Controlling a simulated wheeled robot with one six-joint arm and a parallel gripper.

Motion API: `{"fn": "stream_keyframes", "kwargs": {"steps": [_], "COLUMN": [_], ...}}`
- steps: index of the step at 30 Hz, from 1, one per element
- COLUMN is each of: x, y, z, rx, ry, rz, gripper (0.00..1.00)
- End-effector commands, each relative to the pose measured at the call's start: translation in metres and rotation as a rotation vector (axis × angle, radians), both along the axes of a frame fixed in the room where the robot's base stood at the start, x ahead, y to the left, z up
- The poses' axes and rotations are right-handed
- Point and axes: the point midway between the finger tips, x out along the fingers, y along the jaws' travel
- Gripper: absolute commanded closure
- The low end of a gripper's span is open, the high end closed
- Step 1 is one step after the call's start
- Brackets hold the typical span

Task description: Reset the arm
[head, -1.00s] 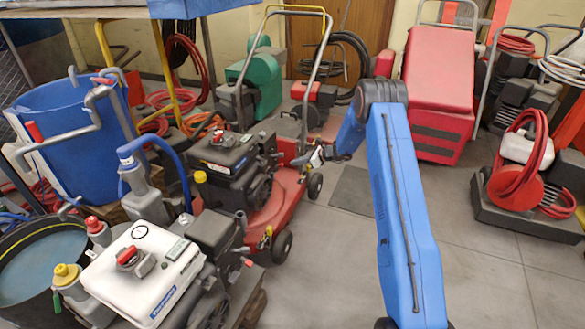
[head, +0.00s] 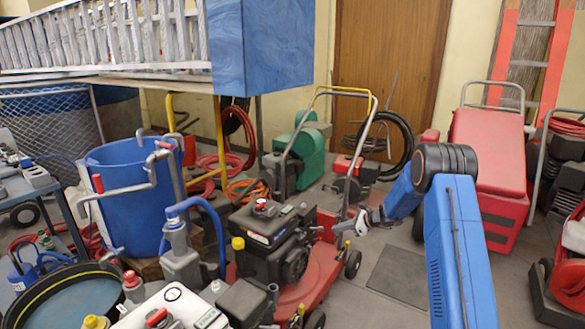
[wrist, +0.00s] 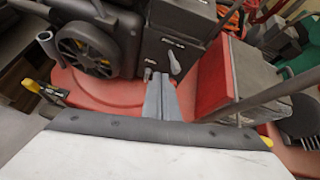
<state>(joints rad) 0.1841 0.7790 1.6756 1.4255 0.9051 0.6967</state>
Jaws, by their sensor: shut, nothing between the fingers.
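My gripper (head: 352,224) is at the end of my blue arm, in the middle of the head view, over the back part of the red wheeled machine (head: 310,275). In the wrist view my gripper's fingers (wrist: 161,100) are together with nothing between them. They point toward the red deck (wrist: 100,92) and the black engine (wrist: 95,40) of that machine. I cannot tell from these frames whether the fingertips touch anything.
A blue barrel (head: 125,185) and a white-topped engine (head: 165,308) stand on the left. A red cabinet (head: 487,150) stands at the back right. The machine's upright handle (head: 372,125) rises close behind my gripper. Grey floor (head: 390,295) is clear at the lower middle.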

Motion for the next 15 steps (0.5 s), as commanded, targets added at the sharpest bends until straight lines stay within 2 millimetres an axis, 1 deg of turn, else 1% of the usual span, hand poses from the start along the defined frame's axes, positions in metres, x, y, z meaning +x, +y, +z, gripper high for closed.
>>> {"fn": "stream_keyframes", "kwargs": {"steps": [1,3,8,15], "x": [-0.010,-0.024,-0.061,-0.121], "y": [0.005,0.011,0.023,0.037], "z": [0.020,0.041,0.087,0.147], "rx": [-0.024,-0.060,-0.145,-0.272], "ry": [-0.023,-0.051,-0.117,-0.211], "rz": [0.033,0.080,0.190,0.352], "gripper": [1.00,1.00,1.00,1.00]}}
